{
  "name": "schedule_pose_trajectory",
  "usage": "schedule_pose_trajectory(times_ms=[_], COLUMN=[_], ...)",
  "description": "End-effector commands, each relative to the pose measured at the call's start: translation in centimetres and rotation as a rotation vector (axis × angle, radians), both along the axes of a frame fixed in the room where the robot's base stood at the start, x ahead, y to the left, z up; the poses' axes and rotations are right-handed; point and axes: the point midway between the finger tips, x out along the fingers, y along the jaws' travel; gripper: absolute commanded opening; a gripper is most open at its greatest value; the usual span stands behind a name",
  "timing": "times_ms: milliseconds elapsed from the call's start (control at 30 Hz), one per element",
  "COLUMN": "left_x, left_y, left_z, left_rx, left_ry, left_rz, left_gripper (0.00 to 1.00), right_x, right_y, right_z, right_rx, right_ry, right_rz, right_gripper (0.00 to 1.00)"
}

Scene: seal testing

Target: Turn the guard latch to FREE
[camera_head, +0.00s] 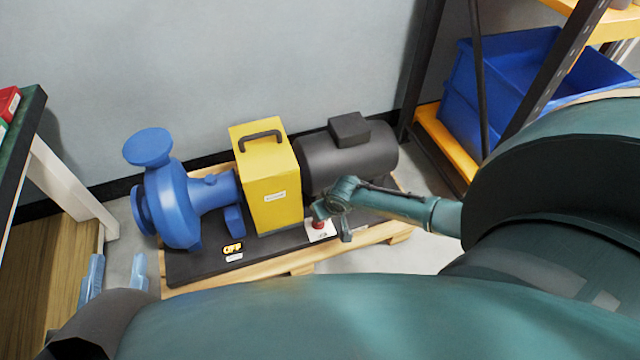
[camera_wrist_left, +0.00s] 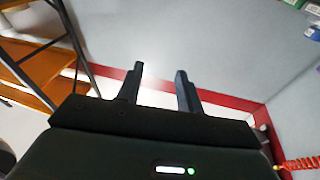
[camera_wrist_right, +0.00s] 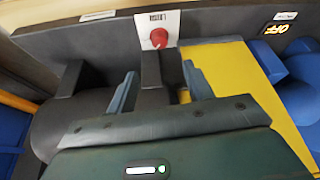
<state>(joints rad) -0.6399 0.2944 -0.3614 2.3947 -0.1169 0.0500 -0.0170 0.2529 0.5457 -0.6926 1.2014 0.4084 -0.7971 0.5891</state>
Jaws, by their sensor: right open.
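The guard latch is a red knob (camera_head: 318,224) on a small white plate at the front edge of the pump's black base, beside the yellow guard (camera_head: 270,180). In the right wrist view the red knob (camera_wrist_right: 165,37) shows beyond the fingertips; the plate's lettering is too small to read. My right gripper (camera_head: 332,220) is open just above the latch; its fingers (camera_wrist_right: 160,85) do not grip the knob. My left gripper (camera_head: 116,272) is open at the lower left, far from the latch. Its fingers (camera_wrist_left: 160,85) are empty in the left wrist view.
The blue pump (camera_head: 180,205) and dark motor (camera_head: 350,158) flank the guard on a wooden pallet (camera_head: 300,262). A glowing OFF sign (camera_head: 232,248) is on the base. A shelf with blue bins (camera_head: 500,90) stands right; a table (camera_head: 22,140) stands left.

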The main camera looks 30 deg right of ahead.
Motion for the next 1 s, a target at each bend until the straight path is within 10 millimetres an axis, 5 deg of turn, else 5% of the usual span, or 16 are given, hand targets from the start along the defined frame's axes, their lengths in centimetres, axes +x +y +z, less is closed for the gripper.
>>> schedule_pose_trajectory(times_ms=[133,300,700,1000], left_x=[0.0,0.1,1.1,0.5], left_y=[-0.2,-0.7,0.1,0.2], left_z=[-1.3,-0.6,5.9,7.8], left_rx=[-0.033,-0.106,-0.041,-0.023], left_ry=[0.012,-0.013,-0.507,-0.644], left_rz=[-0.01,-0.049,-0.071,-0.079], left_gripper=[0.36,0.36,0.36,0.36], right_x=[0.7,2.1,4.3,4.9], right_y=[0.0,-0.1,-0.3,-0.4], right_z=[-2.3,-5.7,-10.9,-11.9], right_rx=[0.001,0.001,0.002,0.001], right_ry=[0.0,-0.001,-0.001,0.0], right_rz=[-0.002,-0.002,-0.002,-0.002], right_gripper=[0.51,0.51,0.51,0.51])
